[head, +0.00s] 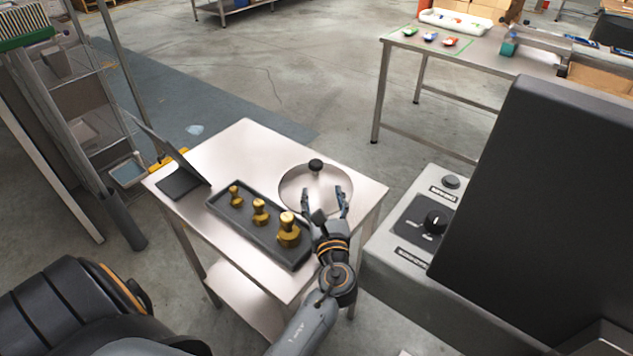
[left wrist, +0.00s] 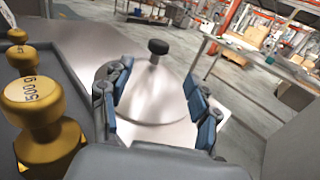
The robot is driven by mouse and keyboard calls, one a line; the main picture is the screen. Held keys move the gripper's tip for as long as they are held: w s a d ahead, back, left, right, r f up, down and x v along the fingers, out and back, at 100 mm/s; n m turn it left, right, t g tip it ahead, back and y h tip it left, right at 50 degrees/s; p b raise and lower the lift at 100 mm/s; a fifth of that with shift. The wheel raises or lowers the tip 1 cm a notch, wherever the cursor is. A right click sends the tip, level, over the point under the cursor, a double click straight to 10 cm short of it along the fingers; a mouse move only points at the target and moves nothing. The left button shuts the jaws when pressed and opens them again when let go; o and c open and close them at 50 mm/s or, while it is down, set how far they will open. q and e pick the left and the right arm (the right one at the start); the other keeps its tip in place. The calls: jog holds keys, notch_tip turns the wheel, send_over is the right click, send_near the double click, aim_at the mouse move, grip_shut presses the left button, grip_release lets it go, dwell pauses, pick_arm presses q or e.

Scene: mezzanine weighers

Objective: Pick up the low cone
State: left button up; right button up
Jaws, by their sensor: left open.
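The low cone (head: 297,186) is a wide, shallow, shiny metal cone with a black knob (head: 316,165) on top. It sits on the right part of the steel table (head: 245,145). My left gripper (head: 325,189) is open and empty, on the near side of the knob, with its fingers spread over the cone's near part. In the left wrist view the cone (left wrist: 152,97) shows between the two fingers of the gripper (left wrist: 158,72), and its knob (left wrist: 158,46) stands beyond the fingertips. Whether the fingers touch the cone cannot be told. My right gripper is not in view.
A dark tray (head: 222,205) with three brass weights (head: 288,230) lies left of the gripper, close to it. A black tilted panel (head: 180,185) stands at the table's left end. A grey control box (head: 405,255) stands right of the table. A second table (head: 480,60) is behind.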

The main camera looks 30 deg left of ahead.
aim_at(317, 170)
pick_arm(q)
jog(key=x, duration=0.4)
jog(key=shift+a+f, duration=0.1)
jog(key=shift+w+a+b, duration=0.3)
jog(key=shift+w+a, duration=0.05)
jog(key=shift+w, duration=0.05)
jog(key=b+x, duration=0.1)
jog(key=x, duration=0.3)
jog(key=shift+w+a+f, duration=0.1)
jog(key=shift+w+a, duration=0.1)
jog(key=shift+a, duration=0.15)
jog(key=shift+d, duration=0.1)
grip_shut()
